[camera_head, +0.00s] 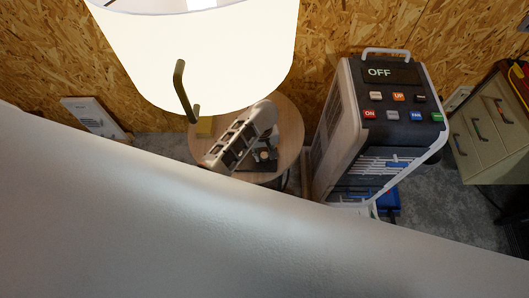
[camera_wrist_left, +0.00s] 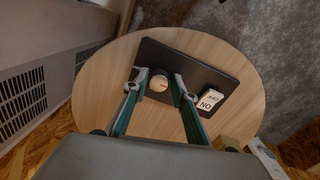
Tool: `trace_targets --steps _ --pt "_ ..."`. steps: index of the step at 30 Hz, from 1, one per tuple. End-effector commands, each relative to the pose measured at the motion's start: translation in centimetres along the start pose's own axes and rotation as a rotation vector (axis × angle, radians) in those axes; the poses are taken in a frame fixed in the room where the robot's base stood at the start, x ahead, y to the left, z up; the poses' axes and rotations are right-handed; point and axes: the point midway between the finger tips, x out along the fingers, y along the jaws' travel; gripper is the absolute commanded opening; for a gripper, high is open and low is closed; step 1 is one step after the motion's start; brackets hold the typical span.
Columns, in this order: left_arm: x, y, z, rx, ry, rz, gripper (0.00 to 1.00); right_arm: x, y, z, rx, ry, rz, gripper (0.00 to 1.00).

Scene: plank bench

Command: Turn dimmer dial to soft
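The dimmer dial is a small round cream knob (camera_wrist_left: 159,85) on a flat black panel (camera_wrist_left: 210,75), which lies on a round wooden table (camera_wrist_left: 100,75). Beside the knob is a white switch (camera_wrist_left: 210,99) with dark lettering. In the left wrist view my left gripper (camera_wrist_left: 161,77) is open, its two fingers on either side of the knob with gaps visible. I cannot tell how far above the panel the tips are. In the head view my left gripper (camera_head: 240,138) is over the table (camera_head: 290,130) and partly hides the panel. My right gripper is not in view.
A large lit lampshade (camera_head: 200,50) hangs close above the table. A tall appliance (camera_head: 385,115) with an OFF display and several buttons stands at its right. A drawer cabinet (camera_head: 490,125) stands far right. A large pale surface blocks the foreground.

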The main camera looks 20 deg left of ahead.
Motion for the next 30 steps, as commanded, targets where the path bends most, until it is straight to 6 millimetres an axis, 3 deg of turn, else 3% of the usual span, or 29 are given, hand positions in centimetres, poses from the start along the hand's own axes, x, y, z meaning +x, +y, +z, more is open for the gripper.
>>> trace_targets --steps 1,2,3,16,30 --pt "-0.02 0.01 -0.02 0.000 0.000 0.000 0.10 -0.02 -0.07 0.06 0.001 -0.001 0.000 0.25" --pt "-0.02 0.02 -0.02 0.000 0.000 0.000 0.02 -0.02 -0.10 0.06 0.002 -0.001 -0.001 0.25" --pt "-0.02 0.01 -0.03 0.000 0.000 0.000 0.00 -0.01 -0.14 0.04 0.003 -0.001 -0.001 0.25" --pt "-0.03 0.00 -0.07 0.067 -0.002 0.000 0.00 0.12 -0.57 -0.28 0.014 0.003 -0.003 0.25" --pt "-0.05 -0.10 -0.22 0.450 -0.014 0.000 0.00 0.18 -0.33 -0.37 0.008 0.005 -0.002 0.25"
